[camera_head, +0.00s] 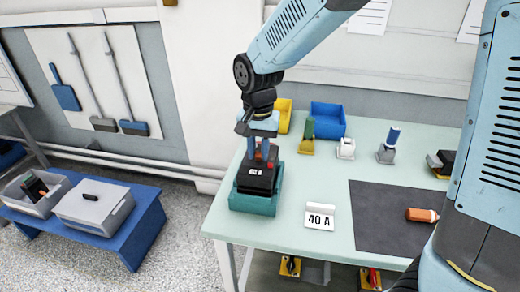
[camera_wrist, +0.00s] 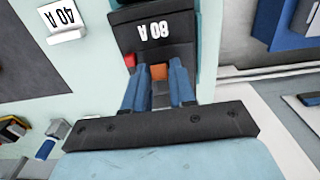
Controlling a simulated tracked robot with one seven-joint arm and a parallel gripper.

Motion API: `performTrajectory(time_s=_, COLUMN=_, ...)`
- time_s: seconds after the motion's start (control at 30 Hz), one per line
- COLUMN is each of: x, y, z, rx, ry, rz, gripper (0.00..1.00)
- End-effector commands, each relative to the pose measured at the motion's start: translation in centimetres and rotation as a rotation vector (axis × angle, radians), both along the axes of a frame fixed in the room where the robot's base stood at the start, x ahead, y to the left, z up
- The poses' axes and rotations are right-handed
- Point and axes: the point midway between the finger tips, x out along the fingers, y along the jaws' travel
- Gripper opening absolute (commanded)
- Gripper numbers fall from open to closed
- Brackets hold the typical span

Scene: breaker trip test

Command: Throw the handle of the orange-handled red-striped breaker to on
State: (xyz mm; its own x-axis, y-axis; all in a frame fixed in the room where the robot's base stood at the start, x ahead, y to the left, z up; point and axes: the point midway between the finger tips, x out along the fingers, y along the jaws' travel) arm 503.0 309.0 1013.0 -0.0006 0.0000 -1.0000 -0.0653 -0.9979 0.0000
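A black breaker (camera_head: 256,181) sits in a teal holder (camera_head: 252,204) at the left front of the bench. In the wrist view the breaker (camera_wrist: 175,52) carries an "80 A" label, and an orange handle (camera_wrist: 159,72) stands out of its face. A small red part (camera_wrist: 130,61) sits beside the handle; I cannot make out a red stripe. My gripper (camera_head: 259,149) points down over the breaker. In the wrist view its two blue fingers (camera_wrist: 159,80) stand apart, one on each side of the orange handle. Whether they touch or pinch it is not clear.
A "40 A" card (camera_head: 320,216) and a dark mat (camera_head: 385,215) with an orange-handled item (camera_head: 422,215) lie to the right. Yellow (camera_head: 283,110) and blue (camera_head: 328,120) bins and several small items stand behind. A low blue table (camera_head: 140,230) holds grey bins.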

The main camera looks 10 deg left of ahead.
Motion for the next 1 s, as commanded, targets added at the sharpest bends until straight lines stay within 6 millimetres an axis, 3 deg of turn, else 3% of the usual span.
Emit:
performTrajectory(time_s=0.23, x=0.0, y=0.0, z=0.0, rx=0.0, ry=0.0, rz=0.0, gripper=0.01)
performTrajectory(time_s=0.67, x=0.3, y=0.0, z=0.1, rx=0.003, ry=0.039, rz=-0.001, gripper=0.0)
performTrajectory(time_s=1.0, x=1.9, y=-0.1, z=0.3, rx=0.018, ry=0.263, rz=-0.005, gripper=0.0)
